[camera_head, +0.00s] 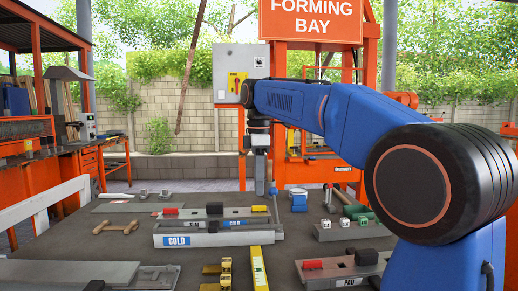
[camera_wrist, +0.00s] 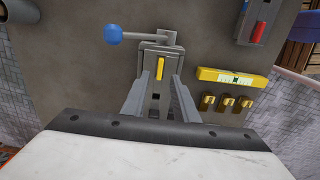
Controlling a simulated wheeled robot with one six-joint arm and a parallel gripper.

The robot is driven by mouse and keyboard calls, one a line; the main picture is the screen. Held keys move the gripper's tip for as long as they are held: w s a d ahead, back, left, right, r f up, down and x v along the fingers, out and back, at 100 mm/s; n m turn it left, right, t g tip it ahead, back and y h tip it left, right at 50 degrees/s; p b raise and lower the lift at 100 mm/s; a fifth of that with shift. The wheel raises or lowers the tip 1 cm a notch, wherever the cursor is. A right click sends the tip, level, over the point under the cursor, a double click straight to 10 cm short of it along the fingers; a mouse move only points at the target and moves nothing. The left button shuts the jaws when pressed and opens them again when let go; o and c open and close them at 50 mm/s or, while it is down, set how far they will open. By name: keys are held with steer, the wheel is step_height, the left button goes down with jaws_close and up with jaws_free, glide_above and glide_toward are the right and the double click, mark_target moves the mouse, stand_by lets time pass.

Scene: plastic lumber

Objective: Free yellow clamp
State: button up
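A small yellow piece (camera_wrist: 160,69), likely the yellow clamp, sits upright on a grey fixture (camera_wrist: 158,50) with a blue ball-ended lever (camera_wrist: 113,34) in the wrist view. In the head view my gripper (camera_head: 262,192) hangs down just above that end. Whether the fingers touch anything cannot be told.
A yellow level (camera_head: 258,268) and gold blocks (camera_head: 226,268) lie in front. A fixture labelled PAD (camera_head: 346,283) stands at front right. A wooden handle (camera_head: 116,227) lies left.

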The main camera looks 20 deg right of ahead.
step_height(320, 180, up, 12)
stand_by(0.5)
